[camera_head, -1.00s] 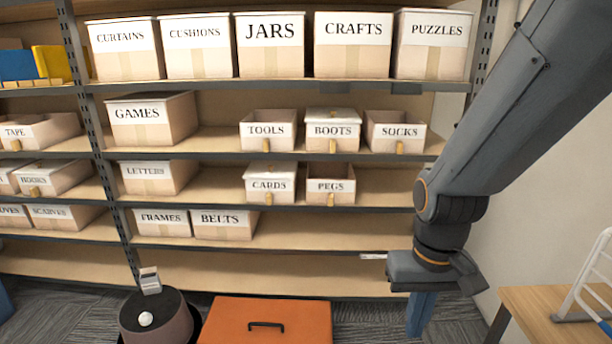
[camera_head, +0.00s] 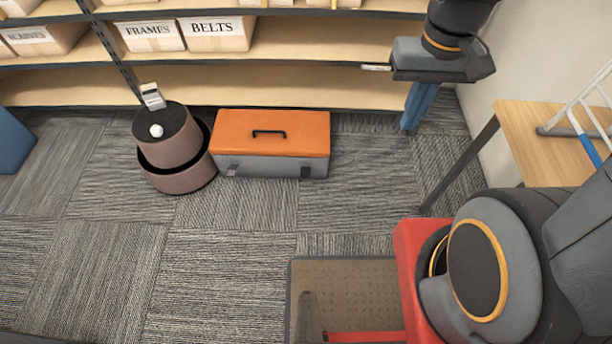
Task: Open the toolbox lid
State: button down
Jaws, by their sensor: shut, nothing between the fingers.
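The toolbox (camera_head: 240,164) stands on the carpet in front of the shelves, with a grey body and an orange lid (camera_head: 225,128). The lid is down on the body. A black handle (camera_head: 269,132) is on top of the lid, and dark latches (camera_head: 306,172) show on the front. My gripper (camera_head: 411,126) points down, to the right of the toolbox and apart from it. Its blue fingers are together with nothing held. The gap in depth between my gripper and the toolbox is hard to judge.
A round brownish stool-like object (camera_head: 178,160) with a white ball and a small device on top stands close beside the toolbox's left end. Shelving (camera_head: 270,87) runs behind. A wooden table (camera_head: 535,145) is at right. Carpet (camera_head: 230,205) in front of the toolbox is clear.

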aim_at(254, 132)
jog(key=k, duration=0.6)
jog(key=u, duration=0.85)
jog(key=i, duration=1.55)
jog(key=z, duration=0.85)
